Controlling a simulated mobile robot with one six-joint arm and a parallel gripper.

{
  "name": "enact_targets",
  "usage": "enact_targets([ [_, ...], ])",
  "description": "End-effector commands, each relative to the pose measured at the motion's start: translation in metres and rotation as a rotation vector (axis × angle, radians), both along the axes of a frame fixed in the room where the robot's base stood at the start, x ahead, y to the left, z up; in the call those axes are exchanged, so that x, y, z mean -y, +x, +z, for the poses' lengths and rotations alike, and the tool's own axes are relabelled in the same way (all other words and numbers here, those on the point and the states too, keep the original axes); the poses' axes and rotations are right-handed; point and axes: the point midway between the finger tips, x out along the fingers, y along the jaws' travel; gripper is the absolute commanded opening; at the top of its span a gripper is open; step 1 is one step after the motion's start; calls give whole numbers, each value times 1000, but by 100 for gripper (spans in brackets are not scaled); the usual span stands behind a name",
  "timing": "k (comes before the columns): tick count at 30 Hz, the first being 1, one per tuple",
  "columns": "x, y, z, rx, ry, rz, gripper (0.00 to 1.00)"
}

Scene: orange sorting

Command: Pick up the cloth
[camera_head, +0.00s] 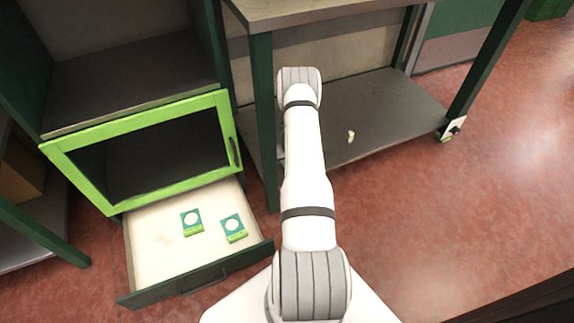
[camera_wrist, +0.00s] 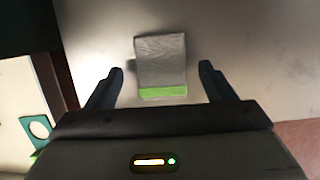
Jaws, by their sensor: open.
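A grey, wrinkled rectangular piece with a bright green strip along its near edge, which looks like the cloth (camera_wrist: 160,55), lies on a pale grey surface in the wrist view. My gripper (camera_wrist: 161,68) is open, one dark finger to the left of the cloth and one to the right. There is a gap between each finger and the cloth, and nothing is held. I cannot tell how high the fingers are above the surface. In the head view my white arm hides the gripper, and I cannot make out the cloth there.
A workbench with a grey lower shelf (camera_head: 395,115) stands ahead, with a small pale item (camera_head: 351,136) on it. A green bench leg (camera_head: 263,120) is close left of my arm. An open drawer (camera_head: 150,262) holds two green-and-white packets (camera_head: 192,222). Red floor is free at right.

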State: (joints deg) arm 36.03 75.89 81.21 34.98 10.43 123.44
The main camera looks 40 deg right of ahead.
Motion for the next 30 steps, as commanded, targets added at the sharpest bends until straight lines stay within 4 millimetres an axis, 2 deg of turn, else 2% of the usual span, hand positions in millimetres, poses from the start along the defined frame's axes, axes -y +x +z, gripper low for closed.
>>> enact_targets([
  [2,1,3,-11,1,-1,2,76],
  [9,1,3,-10,1,0,0,76],
  [27,2,3,-10,1,-1,-1,28],
  [30,2,3,-10,1,-1,-1,24],
])
